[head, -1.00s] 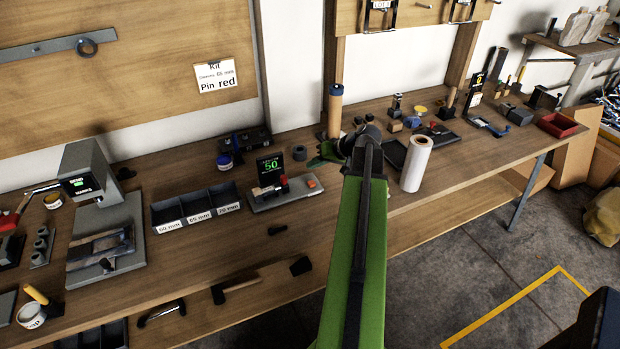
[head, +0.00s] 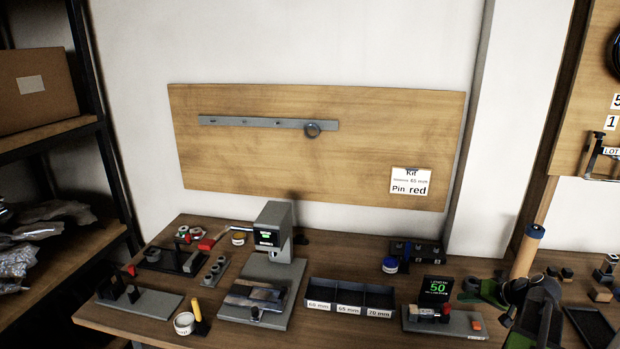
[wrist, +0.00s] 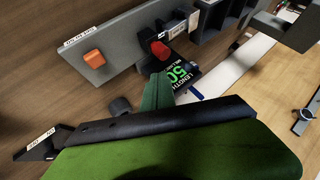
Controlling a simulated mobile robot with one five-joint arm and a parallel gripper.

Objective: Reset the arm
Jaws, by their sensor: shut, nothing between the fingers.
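My gripper (head: 486,291) is low at the right of the head view, over the workbench (head: 365,262) and just right of the length gauge with the green "50" display (head: 436,289). My arm rises from the lower right edge behind it. In the wrist view my gripper (wrist: 158,92) points toward the gauge's display (wrist: 180,72), which is partly hidden by the finger. The fingers look closed and hold nothing. I cannot tell whether they touch the gauge.
A three-bin tray marked 60, 65 and 70 mm (head: 350,310) stands left of the gauge. A grey press (head: 273,232) is farther left. A wooden board with a "Pin red" card (head: 409,181) hangs above.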

